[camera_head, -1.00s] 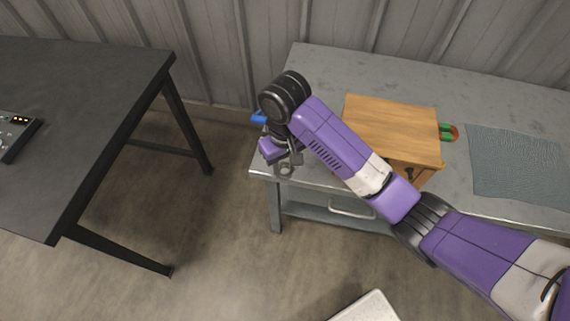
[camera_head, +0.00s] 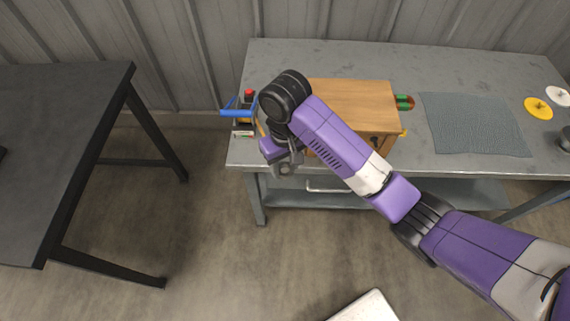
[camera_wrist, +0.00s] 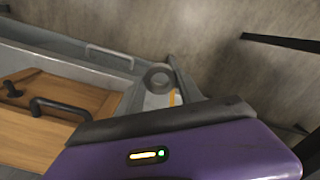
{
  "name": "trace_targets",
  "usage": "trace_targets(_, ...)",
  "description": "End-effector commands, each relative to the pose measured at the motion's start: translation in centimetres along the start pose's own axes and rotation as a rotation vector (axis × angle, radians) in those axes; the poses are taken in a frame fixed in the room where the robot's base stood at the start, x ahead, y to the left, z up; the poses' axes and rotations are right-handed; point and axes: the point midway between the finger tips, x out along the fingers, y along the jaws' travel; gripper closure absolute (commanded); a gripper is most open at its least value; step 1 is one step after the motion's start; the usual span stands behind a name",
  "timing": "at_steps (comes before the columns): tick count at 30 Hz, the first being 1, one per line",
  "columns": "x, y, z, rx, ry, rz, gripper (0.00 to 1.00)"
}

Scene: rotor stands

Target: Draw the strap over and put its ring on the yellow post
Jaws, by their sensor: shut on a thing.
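My gripper (camera_head: 284,160) is at the end of my purple arm, at the left front part of the grey workbench. A grey ring (camera_head: 283,169) is at its fingertips, and my gripper is shut on it. In the wrist view the ring (camera_wrist: 158,77) shows face-on, with its hole open. The strap cannot be made out clearly. A small yellow piece (camera_head: 403,133) sticks out by the right side of the wooden box; I cannot tell whether it is the yellow post. My arm hides part of the box and bench.
The wooden box (camera_head: 355,101) with a dark handle stands on the grey workbench (camera_head: 440,62). A blue-handled item (camera_head: 236,112) and a red knob (camera_head: 249,93) are at the bench's left end. A blue-grey mat (camera_head: 470,125) lies to the right. A black table (camera_head: 60,110) stands left, across open floor.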

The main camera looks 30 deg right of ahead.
Motion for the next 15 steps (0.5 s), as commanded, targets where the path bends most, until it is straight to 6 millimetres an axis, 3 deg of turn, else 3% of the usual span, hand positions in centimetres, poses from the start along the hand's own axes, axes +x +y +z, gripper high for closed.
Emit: trace_targets(15,-4.1,-0.1,0.0,-0.002,0.000,0.000,0.93)
